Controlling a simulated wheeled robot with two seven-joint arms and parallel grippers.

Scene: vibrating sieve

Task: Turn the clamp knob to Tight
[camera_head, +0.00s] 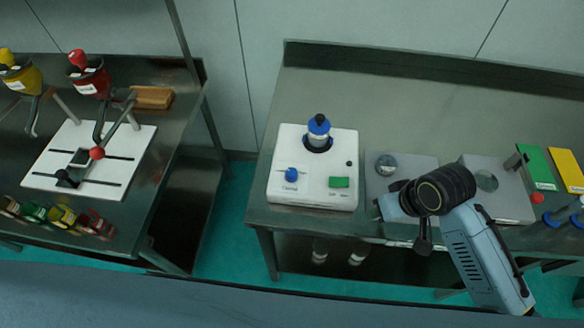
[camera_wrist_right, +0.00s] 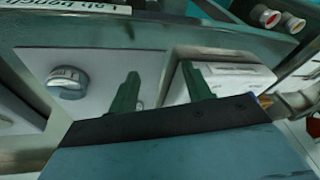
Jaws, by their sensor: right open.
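The white sieve unit (camera_head: 312,196) stands on the bench in the head view, with a blue-capped jar in its top opening. A blue knob (camera_head: 291,174) sits at its front left above a small label; its pointer direction is too small to read. A green switch (camera_head: 339,182) is at its front right. My right gripper (camera_head: 385,207) is low over the bench's front edge, right of the sieve unit and apart from the knob. In the wrist view its two dark fingers (camera_wrist_right: 160,92) are spread with nothing held between them. My left gripper is not in view.
Two grey units (camera_head: 425,163) (camera_head: 520,190) stand right of the sieve unit, near my right arm. The bench behind is clear. A second bench (camera_head: 185,125) stands left across a gap.

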